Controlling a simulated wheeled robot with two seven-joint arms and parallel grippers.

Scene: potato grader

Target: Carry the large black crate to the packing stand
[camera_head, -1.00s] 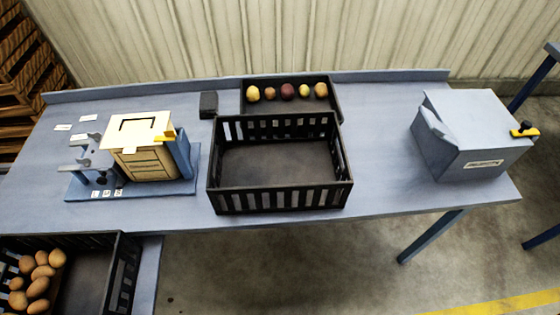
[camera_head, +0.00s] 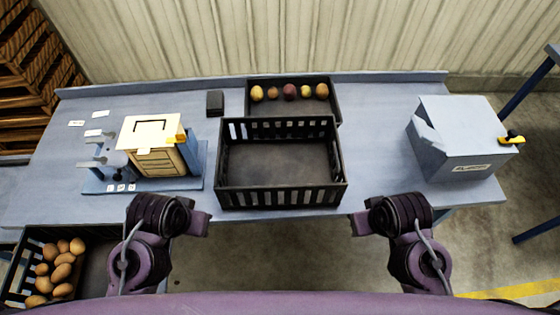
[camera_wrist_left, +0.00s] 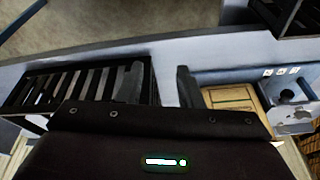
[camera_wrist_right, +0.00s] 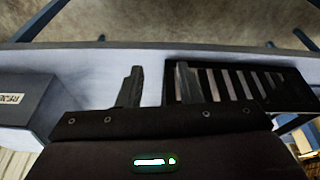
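The large black crate (camera_head: 280,198) stands upright and empty on the blue-grey bench, with slatted walls. It also shows in the left wrist view (camera_wrist_left: 75,90) and the right wrist view (camera_wrist_right: 240,85). My left gripper (camera_wrist_left: 160,85) is open and empty by the crate's left end; one finger overlaps the crate, the other lies over the bench. My right gripper (camera_wrist_right: 158,85) is open and empty by its right end in the same way. I cannot tell how far above the rims the fingers are. No packing stand is clearly identifiable; part of a blue frame (camera_head: 551,55) shows at the right edge.
A shallow black tray (camera_head: 290,82) with several potatoes lies behind the crate. A wooden-fronted grader (camera_head: 155,145) stands left, a grey-blue box (camera_head: 465,130) right. A potato crate (camera_head: 95,232) is at lower left. Clear floor (camera_head: 290,260) lies before the bench.

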